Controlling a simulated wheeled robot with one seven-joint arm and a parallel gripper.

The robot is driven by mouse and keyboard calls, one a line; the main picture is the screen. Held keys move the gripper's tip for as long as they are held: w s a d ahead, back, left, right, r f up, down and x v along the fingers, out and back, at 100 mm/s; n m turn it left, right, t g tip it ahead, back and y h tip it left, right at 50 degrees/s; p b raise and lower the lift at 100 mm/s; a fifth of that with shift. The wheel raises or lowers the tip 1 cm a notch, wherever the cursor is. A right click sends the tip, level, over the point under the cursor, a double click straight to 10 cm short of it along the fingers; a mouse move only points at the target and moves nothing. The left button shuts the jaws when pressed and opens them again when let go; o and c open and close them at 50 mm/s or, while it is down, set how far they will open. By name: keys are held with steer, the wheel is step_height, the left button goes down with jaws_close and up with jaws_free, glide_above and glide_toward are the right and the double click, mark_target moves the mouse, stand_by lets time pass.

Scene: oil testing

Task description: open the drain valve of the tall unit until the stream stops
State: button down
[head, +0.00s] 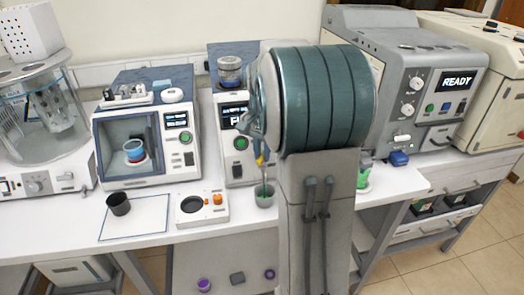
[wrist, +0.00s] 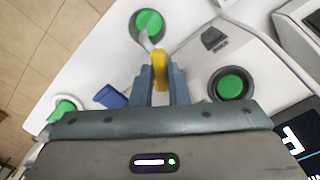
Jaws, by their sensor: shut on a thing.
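The tall unit (head: 235,165) stands behind my arm, with a lit display and a green button (wrist: 230,86). The yellow handle of its drain valve (wrist: 160,68) sits between my gripper's fingers. My gripper (wrist: 161,80) is shut on this handle; it shows at the left edge of my arm in the head view (head: 259,150). Below the valve a small grey beaker (head: 264,200) stands on the bench. It holds green liquid (wrist: 150,20). A thin dark greenish line drops from the valve into it in the head view. The pale spout (wrist: 146,41) points over the beaker.
A white block with a round dark well (head: 190,206) and a dark cup (head: 118,204) stand left of the beaker. A blue object (head: 398,158) and a vessel of green liquid (head: 363,178) are to the right. My arm hides part of the bench.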

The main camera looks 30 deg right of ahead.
mark_target(262, 156)
steer(key=n, duration=0.3)
steer(key=shift+n, duration=2.1)
steer(key=c, duration=1.4)
jaws_free()
step_height(262, 156, up, 14)
steer(key=shift+f, duration=0.1)
